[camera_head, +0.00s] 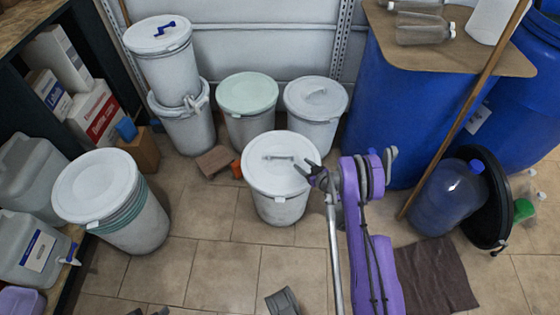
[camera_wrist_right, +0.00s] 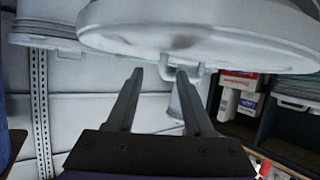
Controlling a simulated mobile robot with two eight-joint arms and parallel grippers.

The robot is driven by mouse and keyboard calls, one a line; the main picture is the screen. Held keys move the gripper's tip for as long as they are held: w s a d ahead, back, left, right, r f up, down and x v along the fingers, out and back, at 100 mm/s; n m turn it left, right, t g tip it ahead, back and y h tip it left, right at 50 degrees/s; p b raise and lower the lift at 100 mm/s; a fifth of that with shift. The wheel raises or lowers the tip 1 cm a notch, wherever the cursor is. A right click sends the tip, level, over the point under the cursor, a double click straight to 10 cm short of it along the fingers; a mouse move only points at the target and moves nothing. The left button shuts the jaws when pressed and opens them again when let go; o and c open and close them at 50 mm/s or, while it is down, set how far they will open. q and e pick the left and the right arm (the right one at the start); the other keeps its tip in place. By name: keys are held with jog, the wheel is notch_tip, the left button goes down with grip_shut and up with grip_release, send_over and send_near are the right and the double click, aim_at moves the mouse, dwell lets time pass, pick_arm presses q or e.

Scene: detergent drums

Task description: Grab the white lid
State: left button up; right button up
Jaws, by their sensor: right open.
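A round white lid (camera_head: 262,178) with a raised handle on top sits on the white drum (camera_head: 280,208) in the middle of the floor. My right gripper (camera_head: 308,171) is open at the lid's right edge. In the head view it overlaps the rim, and I cannot tell whether it touches. In the right wrist view, my open right gripper (camera_wrist_right: 155,78) has nothing between its fingers. A large white round lid (camera_wrist_right: 205,30) fills the top of that view, just beyond the fingertips. I do not make out my left gripper.
Other lidded drums stand around: a white-lidded one (camera_head: 97,185) at left, a pale green-lidded one (camera_head: 248,93) and a white-lidded one (camera_head: 316,97) behind, and a stacked pair (camera_head: 165,65). A wooden pole (camera_head: 455,125) leans at right. Tiled floor (camera_head: 220,265) in front is mostly clear.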

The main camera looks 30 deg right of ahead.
aim_at(293, 158)
jog(key=x, duration=0.3)
jog(key=b+x, duration=0.1)
jog(key=x, duration=0.1)
jog(key=shift+w+a+r, duration=0.15)
jog(key=shift+w+a, duration=0.05)
jog(key=shift+a, duration=0.15)
jog(key=shift+c, duration=0.2)
grip_shut()
dwell(0.9)
